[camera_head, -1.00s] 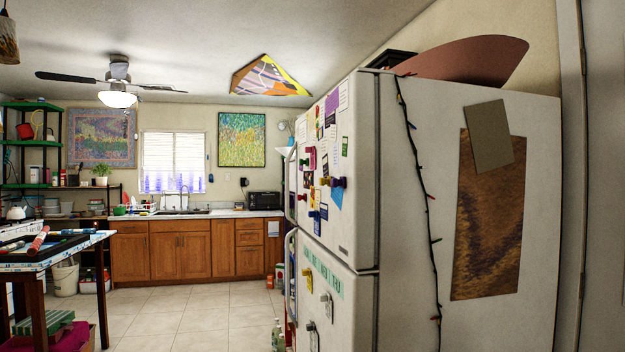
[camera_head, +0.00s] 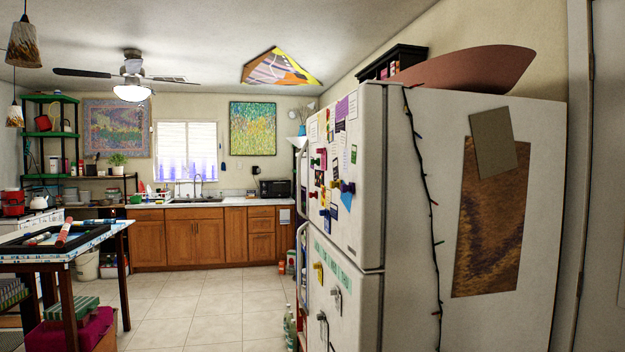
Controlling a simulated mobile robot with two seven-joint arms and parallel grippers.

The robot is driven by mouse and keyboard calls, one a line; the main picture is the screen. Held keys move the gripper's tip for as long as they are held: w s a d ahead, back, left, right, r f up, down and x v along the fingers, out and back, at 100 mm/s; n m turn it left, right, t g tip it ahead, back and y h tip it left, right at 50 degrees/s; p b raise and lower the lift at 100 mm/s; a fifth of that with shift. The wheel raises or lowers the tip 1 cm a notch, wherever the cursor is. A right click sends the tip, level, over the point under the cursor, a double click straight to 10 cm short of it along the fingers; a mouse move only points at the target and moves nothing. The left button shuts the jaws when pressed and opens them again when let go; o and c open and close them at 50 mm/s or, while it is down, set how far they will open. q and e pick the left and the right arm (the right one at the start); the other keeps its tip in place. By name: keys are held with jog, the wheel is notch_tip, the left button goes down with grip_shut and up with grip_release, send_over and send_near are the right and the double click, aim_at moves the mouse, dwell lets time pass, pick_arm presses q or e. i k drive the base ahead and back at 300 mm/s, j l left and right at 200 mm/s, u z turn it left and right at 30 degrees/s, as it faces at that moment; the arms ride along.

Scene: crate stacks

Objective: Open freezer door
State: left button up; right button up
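A white two-door fridge (camera_head: 405,295) stands at the right, its side facing me and its front seen at a steep angle. Its upper door (camera_head: 369,180), likely the freezer door, is shut and covered with papers and magnets. The upper door's handle (camera_head: 299,185) is a vertical bar at the far left edge of the door. The lower door (camera_head: 352,315) is also shut, with its own handle (camera_head: 300,262) at its left edge. Neither of my grippers shows in the view.
Open tiled floor (camera_head: 205,310) lies left of the fridge. A table (camera_head: 62,250) with boxes below stands at the left. Wooden cabinets with a sink (camera_head: 195,240) line the back. Bottles (camera_head: 289,330) stand on the floor by the fridge front. A door frame (camera_head: 578,180) is at the right.

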aim_at(352, 130)
jog(key=i+j+z, duration=0.15)
jog(key=z, duration=0.3)
jog(key=i+j+z, duration=0.1)
jog(key=j+z, duration=0.2)
jog(key=z, duration=0.2)
jog(key=i+j+z, duration=0.2)
jog(key=j, duration=0.2)
jog(key=j+z, duration=0.2)
jog(key=j, duration=0.25)
jog(key=j+z, duration=0.1)
jog(key=j, duration=0.35)
jog(key=i+j+z, duration=0.1)
jog(key=j, duration=0.35)
jog(key=i+j, duration=0.1)
jog(key=j, duration=1.2)
jog(key=i+j+z, duration=0.1)
jog(key=j, duration=1.2)
